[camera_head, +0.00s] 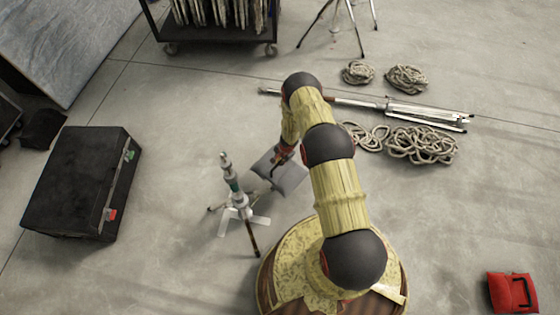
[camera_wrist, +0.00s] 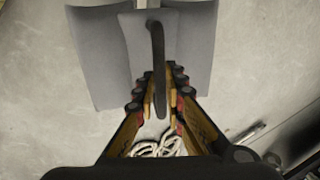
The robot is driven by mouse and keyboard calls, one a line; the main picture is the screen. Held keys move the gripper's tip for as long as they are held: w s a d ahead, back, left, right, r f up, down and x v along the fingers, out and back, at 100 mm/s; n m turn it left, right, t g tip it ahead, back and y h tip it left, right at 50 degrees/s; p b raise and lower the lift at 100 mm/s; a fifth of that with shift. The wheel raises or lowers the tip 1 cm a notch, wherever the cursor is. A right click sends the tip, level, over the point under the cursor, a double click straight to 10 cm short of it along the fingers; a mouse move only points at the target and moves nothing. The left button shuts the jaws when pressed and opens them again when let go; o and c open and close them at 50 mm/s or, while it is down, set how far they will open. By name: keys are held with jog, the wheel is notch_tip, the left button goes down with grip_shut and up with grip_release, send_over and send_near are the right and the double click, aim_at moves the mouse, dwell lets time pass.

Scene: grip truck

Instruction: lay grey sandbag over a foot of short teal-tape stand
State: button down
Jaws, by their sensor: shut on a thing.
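The grey sandbag (camera_head: 287,177) hangs from my gripper (camera_head: 281,158), beside the short stand in the head view. In the wrist view my gripper (camera_wrist: 160,90) is shut on the dark strap handle of the sandbag (camera_wrist: 190,45), whose two grey halves spread beyond the fingertips. The short teal-tape stand (camera_head: 237,200) stands upright just left of the sandbag, with its feet spread on the floor. One foot reaches toward the sandbag; whether they touch, I cannot tell. The stand is not clear in the wrist view.
A black case (camera_head: 80,185) lies at the left. Coiled ropes (camera_head: 422,145) and a folded stand (camera_head: 420,113) lie at the right. A black cart (camera_head: 215,30) and a tripod (camera_head: 340,25) stand at the back. A red bag (camera_head: 512,292) lies at the lower right. Floor left of the stand is clear.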

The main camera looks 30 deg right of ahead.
jog(key=b, duration=0.2)
send_over(280, 170)
jog(key=w, duration=0.1)
jog(key=shift+d+f, duration=0.15)
jog(key=shift+f, duration=5.05)
jog(key=shift+s+f, duration=0.15)
jog(key=shift+f, duration=0.15)
jog(key=c, duration=1.8)
grip_release()
jog(key=shift+o, duration=0.2)
jog(key=shift+s, duration=0.1)
